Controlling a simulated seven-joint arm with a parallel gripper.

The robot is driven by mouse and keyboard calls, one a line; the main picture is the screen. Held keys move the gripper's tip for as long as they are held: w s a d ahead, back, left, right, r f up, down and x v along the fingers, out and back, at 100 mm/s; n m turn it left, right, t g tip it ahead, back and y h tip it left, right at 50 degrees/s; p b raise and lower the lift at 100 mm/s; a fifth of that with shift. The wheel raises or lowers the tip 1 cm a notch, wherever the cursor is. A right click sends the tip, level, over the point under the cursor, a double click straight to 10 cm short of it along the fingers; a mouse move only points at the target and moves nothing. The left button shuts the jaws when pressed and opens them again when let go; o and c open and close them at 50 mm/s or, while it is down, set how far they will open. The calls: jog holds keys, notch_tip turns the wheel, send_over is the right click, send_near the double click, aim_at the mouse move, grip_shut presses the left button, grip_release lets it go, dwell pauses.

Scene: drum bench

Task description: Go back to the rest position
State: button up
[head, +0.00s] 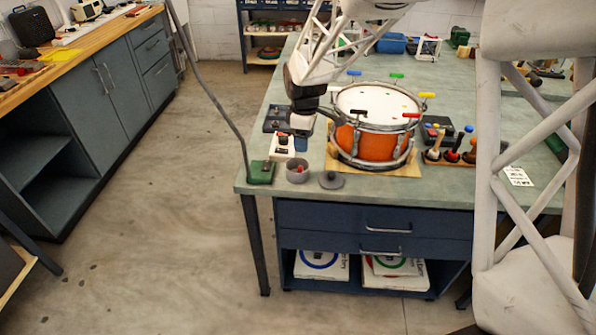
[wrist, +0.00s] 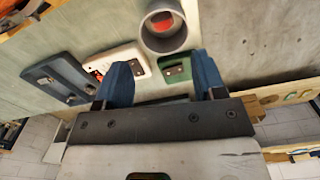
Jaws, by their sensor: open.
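My gripper (head: 301,144) hangs over the left part of the bench, left of the drum, above the white device. In the wrist view my gripper (wrist: 160,68) shows two blue fingers spread wide apart with nothing held between them. A green block (wrist: 175,69) and part of a white device (wrist: 142,64) show beyond and between the fingers. Whether the fingertips touch anything below cannot be told. The rest position is not marked in either view.
An orange drum (head: 365,143) with coloured keys stands close right of my gripper. A grey cup (head: 297,173) with something red inside, a dark lid (head: 331,181), a white device (head: 282,147) and a green block (head: 261,173) sit near the bench's front-left corner. Floor at left is open.

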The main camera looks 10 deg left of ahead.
dwell(0.6)
jog(key=s+d+r+m, duration=0.4)
jog(key=s+d+r, duration=0.4)
jog(key=d, duration=0.1)
jog(key=s+d+r+m+t, duration=0.1)
jog(key=s+d+m, duration=0.3)
jog(key=s, duration=0.5)
jog(key=s+d+r+m, duration=0.3)
jog(key=s+d, duration=0.3)
jog(key=s, duration=0.4)
jog(key=s+d+r+m+t, duration=0.1)
jog(key=s+d+r+m, duration=0.1)
jog(key=s+d+m, duration=0.3)
jog(key=s, duration=0.4)
jog(key=shift+s+t, duration=0.3)
jog(key=shift+s, duration=0.05)
